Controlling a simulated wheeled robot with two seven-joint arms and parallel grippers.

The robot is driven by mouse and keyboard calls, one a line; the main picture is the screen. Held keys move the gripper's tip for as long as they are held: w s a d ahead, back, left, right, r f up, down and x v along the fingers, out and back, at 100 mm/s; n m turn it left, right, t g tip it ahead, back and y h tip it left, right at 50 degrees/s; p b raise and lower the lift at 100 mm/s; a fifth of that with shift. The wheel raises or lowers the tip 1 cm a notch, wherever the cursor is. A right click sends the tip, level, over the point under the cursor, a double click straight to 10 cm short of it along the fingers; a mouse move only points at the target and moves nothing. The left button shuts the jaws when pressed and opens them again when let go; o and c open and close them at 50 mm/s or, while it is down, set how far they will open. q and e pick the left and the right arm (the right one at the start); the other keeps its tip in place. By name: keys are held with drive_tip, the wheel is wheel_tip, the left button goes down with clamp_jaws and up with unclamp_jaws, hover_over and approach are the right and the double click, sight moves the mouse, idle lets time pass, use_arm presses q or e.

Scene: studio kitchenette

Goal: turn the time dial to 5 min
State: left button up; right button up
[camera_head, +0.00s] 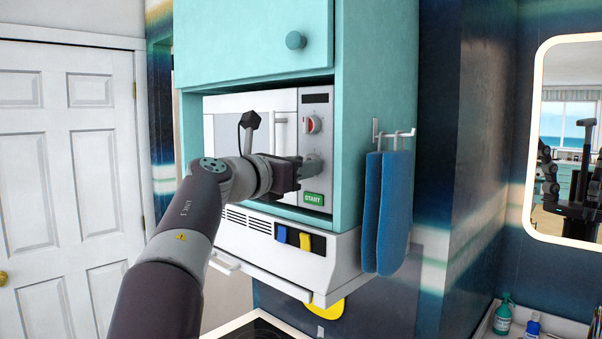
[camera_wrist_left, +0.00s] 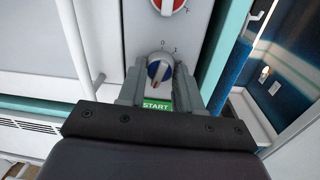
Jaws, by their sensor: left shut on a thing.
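The microwave (camera_head: 225,128) sits in a teal cabinet, with its control panel on the right side. A red dial (camera_head: 313,124) is at the top of the panel; it also shows at the top edge of the left wrist view (camera_wrist_left: 168,5). Below it is a blue dial with a white grip and a red mark (camera_wrist_left: 158,68). My left gripper (camera_wrist_left: 159,84) is shut on this blue dial, one finger on each side. In the head view the gripper mostly hides that dial. The dial's scale marks are too small to read fully. My right gripper is not in view.
The green START button (camera_head: 314,198) is just below the gripper. A white range hood (camera_head: 275,250) is under the microwave. Blue towels (camera_head: 386,212) hang on a rack to the right. The microwave door handle (camera_head: 281,133) stands out left of the panel.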

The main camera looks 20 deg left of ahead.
use_arm(q)
drive_tip(key=shift+f+m, duration=0.15)
drive_tip(key=shift+m, duration=0.35)
drive_tip(key=o, duration=1)
drive_tip(key=shift+o, duration=0.2)
drive_tip(key=b+v, duration=0.5)
drive_tip(key=v, duration=0.7)
drive_tip(key=shift+s, duration=0.3)
drive_tip(key=shift+a, duration=0.1)
